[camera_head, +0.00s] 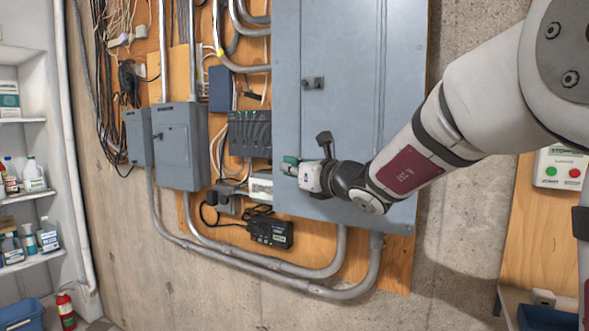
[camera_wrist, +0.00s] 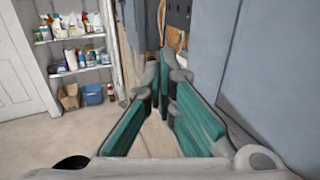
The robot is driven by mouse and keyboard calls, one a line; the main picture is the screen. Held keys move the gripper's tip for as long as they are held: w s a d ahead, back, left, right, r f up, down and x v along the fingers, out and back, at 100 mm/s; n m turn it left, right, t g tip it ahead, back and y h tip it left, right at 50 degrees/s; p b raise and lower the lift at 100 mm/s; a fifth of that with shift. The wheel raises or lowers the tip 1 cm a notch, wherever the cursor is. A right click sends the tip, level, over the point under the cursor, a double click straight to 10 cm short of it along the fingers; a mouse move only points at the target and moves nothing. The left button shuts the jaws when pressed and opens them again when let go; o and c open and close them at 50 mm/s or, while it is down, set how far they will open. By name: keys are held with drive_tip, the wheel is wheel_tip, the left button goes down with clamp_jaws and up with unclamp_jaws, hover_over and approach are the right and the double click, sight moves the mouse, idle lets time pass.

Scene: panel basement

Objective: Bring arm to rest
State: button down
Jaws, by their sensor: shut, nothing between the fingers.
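My arm reaches in from the upper right in the head view. My gripper (camera_head: 288,166) is at its end, in front of the lower left part of the large grey panel door (camera_head: 345,90). The large grey panel is close along the right side of that view. I cannot tell whether the gripper touches it.
Smaller grey boxes (camera_head: 181,145), a black breaker block (camera_head: 249,133) and a black device (camera_head: 270,233) are on the plywood. Bent conduits (camera_head: 250,268) run below. Shelves with bottles (camera_head: 30,115) and a red extinguisher (camera_head: 65,308) stand left. A start/stop box (camera_head: 561,168) is at right.

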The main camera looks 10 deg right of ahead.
drive_tip(key=s+a+f+n+g+y, duration=0.1)
drive_tip(key=s+a+n+g+y, duration=0.2)
drive_tip(key=s+a+n, duration=0.8)
drive_tip(key=s+f+n+g+h, duration=0.1)
drive_tip(key=s+f+n+g, duration=0.25)
drive_tip(key=s, duration=0.35)
drive_tip(key=s+f+n+g, duration=0.2)
drive_tip(key=s+f+n, duration=0.15)
drive_tip(key=s, duration=0.35)
drive_tip(key=s+d+f+n+g+h, duration=0.2)
drive_tip(key=s+d+f+n+h, duration=0.2)
drive_tip(key=s+d, duration=0.4)
drive_tip(key=s+d+f+n+g+h, duration=0.1)
drive_tip(key=s+d+f+n+h, duration=0.4)
drive_tip(key=s+d+f+n, duration=0.2)
drive_tip(key=shift+s+d+n+g, duration=0.35)
drive_tip(key=shift+s+d+n, duration=0.3)
drive_tip(key=shift+s+n, duration=0.4)
drive_tip(key=shift+w, duration=0.1)
